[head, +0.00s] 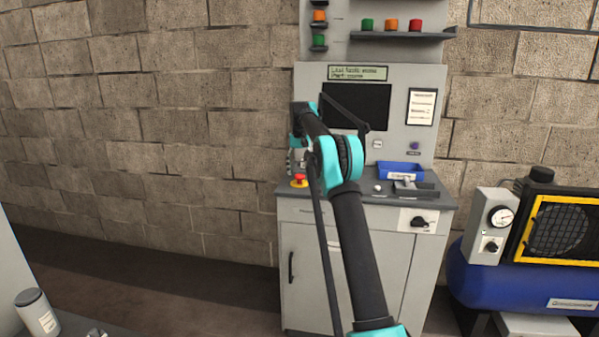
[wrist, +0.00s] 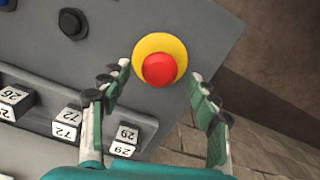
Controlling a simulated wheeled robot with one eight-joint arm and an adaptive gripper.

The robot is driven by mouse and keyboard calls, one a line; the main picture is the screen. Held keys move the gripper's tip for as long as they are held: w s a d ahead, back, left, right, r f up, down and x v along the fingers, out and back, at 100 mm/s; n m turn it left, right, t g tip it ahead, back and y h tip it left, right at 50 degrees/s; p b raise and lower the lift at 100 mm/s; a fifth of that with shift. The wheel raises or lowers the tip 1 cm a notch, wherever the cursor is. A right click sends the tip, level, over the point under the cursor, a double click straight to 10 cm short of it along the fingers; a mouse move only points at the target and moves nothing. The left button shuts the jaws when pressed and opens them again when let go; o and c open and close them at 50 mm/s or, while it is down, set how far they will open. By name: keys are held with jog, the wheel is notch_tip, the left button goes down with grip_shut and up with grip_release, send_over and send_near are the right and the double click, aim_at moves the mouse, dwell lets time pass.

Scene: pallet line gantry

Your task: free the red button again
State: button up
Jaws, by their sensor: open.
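The red button (wrist: 159,69) is a round red mushroom head on a yellow base (wrist: 174,45), set on the grey console top. In the head view the red button (head: 299,178) sits at the left front corner of the console. My gripper (wrist: 167,82) is open, with one finger on each side of the button's near edge and clear space between the pads and the red head. Whether the fingertips reach down around the head I cannot tell. In the head view my gripper (head: 297,161) is just above the button, partly hidden by my arm.
A row of number blocks (wrist: 68,122) lies left of my gripper in the wrist view. The console (head: 322,208) carries a blue tray (head: 400,169). A blue compressor (head: 520,285) stands at right. Floor left of the console is free.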

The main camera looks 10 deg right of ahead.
aim_at(300, 175)
notch_tip(300, 175, up, 6)
jog(key=shift+r, duration=0.4)
jog(key=shift+s, duration=0.15)
